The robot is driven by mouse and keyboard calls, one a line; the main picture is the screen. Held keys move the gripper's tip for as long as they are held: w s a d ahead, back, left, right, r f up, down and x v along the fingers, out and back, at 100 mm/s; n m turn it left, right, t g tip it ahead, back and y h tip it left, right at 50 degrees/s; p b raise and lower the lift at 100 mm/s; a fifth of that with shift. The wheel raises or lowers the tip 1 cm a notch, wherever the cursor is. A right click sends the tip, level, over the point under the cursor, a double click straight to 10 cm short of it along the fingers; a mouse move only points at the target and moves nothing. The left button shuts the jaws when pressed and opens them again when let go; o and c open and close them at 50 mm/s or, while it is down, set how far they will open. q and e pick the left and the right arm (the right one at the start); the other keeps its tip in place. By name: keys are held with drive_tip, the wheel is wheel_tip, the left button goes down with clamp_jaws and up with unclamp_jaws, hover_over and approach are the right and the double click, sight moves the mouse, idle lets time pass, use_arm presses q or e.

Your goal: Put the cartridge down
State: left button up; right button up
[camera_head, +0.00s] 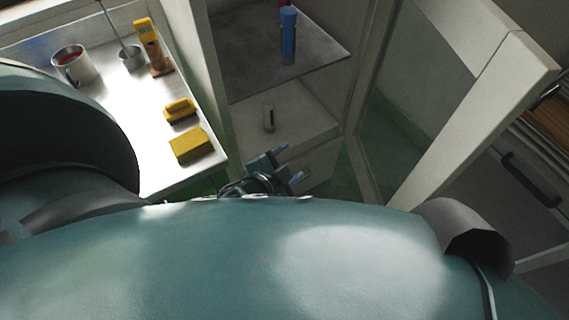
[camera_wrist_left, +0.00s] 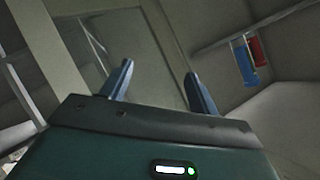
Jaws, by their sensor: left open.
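My left gripper (camera_head: 289,163) is open, with nothing between its two blue-grey fingers. Its fingers also show apart and empty in the left wrist view (camera_wrist_left: 160,80). A blue cylinder (camera_head: 288,38), likely a cartridge, stands upright on the dark upper shelf, well beyond the gripper. In the left wrist view the blue cylinder (camera_wrist_left: 243,63) shows at the upper right beside a red one (camera_wrist_left: 258,50). A small grey upright piece (camera_head: 268,118) stands on the lower pale surface, just beyond my left gripper. Which item is the task's cartridge is not certain. My right gripper is not in view.
An open cabinet frame (camera_head: 480,85) stands to the right of the shelves. The metal table (camera_head: 115,100) at left holds a mug (camera_head: 74,66), a yellow-handled tool (camera_head: 152,46), a yellow brush (camera_head: 180,110) and a yellow sponge (camera_head: 191,145). The pale surface around the grey piece is mostly clear.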

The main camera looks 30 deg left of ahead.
use_arm(q)
drive_tip(key=s+d+f+n+g+h, duration=0.2)
drive_tip(key=s+d+f+n, duration=0.2)
drive_tip(key=s, duration=0.5)
drive_tip(key=n, duration=0.2)
drive_tip(key=shift+n, duration=0.3)
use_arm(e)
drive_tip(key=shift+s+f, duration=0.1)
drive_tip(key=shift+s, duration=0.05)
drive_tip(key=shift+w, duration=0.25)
